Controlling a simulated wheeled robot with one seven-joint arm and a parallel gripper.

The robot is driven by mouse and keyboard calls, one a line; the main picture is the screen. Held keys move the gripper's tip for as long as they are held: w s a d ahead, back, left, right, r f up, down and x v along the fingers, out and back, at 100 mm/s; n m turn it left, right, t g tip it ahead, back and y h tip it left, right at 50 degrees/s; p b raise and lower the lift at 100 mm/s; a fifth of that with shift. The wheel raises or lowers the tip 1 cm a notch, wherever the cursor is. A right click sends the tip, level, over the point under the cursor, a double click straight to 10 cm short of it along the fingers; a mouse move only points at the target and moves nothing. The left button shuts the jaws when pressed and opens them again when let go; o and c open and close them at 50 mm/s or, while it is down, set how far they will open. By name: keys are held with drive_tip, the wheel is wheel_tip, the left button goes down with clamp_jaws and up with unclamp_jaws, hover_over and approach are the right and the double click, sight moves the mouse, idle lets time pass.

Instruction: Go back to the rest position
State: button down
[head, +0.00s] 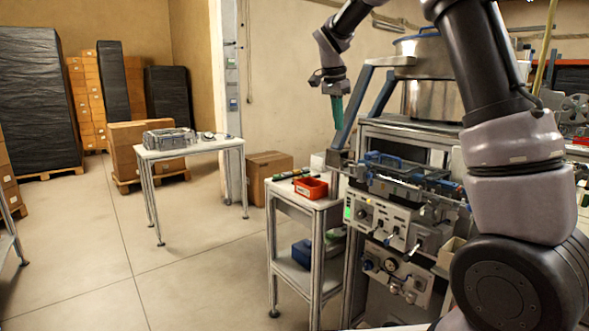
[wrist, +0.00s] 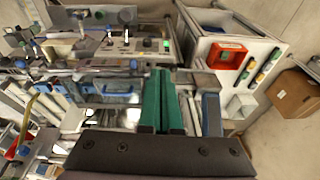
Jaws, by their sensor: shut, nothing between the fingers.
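My gripper (head: 337,108) hangs from my arm near the top centre of the head view, pointing down. Its green fingers are together with nothing between them. In the wrist view the green fingers (wrist: 160,100) stand side by side in the middle. The gripper is in the air, in front of the blue-grey frame of the machine and apart from the bench surfaces. My arm fills much of the right side of the head view and hides part of the machine.
The machine (head: 385,222) with knobs and a steel vessel (head: 430,52) stands close on the right. A small cart (head: 325,204) carries a red bin (head: 311,188). A white table (head: 185,149) holds a grey clear case (head: 168,138).

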drive_tip(key=s+d+r+n+t+y, duration=0.1)
drive_tip(key=s+d+r+n, duration=0.1)
drive_tip(key=s, duration=0.6)
drive_tip(key=s+d+r+n+t+y, duration=0.1)
drive_tip(key=s+d+r+y, duration=0.15)
drive_tip(key=s, duration=0.55)
drive_tip(key=s+d+r+n+t, duration=0.1)
drive_tip(key=s+d+r+n, duration=0.15)
drive_tip(key=s, duration=0.55)
drive_tip(key=s+f+n+t, duration=0.2)
drive_tip(key=s+f, duration=0.1)
drive_tip(key=s, duration=0.5)
drive_tip(key=shift+d+f, duration=0.25)
drive_tip(key=shift+f, duration=0.05)
